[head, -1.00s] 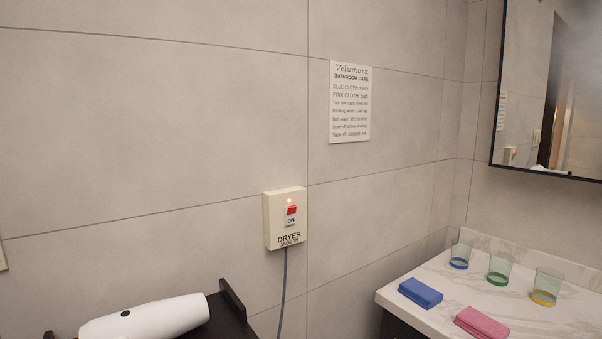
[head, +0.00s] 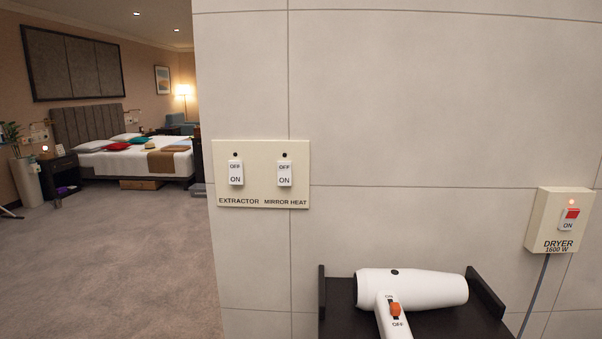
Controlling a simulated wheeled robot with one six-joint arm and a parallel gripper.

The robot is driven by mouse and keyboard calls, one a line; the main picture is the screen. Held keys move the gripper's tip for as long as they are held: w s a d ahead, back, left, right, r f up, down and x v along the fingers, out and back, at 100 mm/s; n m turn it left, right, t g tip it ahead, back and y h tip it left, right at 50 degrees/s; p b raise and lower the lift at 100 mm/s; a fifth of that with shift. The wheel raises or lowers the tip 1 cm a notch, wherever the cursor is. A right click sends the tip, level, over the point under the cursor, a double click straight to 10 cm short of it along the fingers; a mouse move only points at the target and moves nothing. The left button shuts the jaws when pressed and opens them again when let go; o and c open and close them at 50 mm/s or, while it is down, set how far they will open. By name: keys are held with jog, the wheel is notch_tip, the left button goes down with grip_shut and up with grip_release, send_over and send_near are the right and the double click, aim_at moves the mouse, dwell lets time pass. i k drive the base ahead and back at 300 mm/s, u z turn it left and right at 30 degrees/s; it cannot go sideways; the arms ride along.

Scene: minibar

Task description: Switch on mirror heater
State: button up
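A cream switch plate (head: 261,194) is on the tiled wall left of centre in the head view. Its right rocker switch (head: 284,174) is labelled MIRROR HEAT and marked OFF above and ON below. The small lamp above it is dark. The left rocker switch (head: 236,173) is labelled EXTRACTOR, and the lamp above it is dark too. My gripper is not in view.
A white hair dryer (head: 412,288) lies on a dark shelf (head: 450,321) below and right of the plate. A dryer box (head: 559,219) with a lit lamp and a hanging cord is at the right. Left of the wall edge, open carpet (head: 110,250) leads to a bed (head: 135,158).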

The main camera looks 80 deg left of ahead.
aim_at(284, 168)
jog(key=u, duration=2.55)
jog(key=k, duration=0.5)
jog(key=z, duration=0.4)
jog(key=i, duration=0.7)
jog(key=u, duration=0.4)
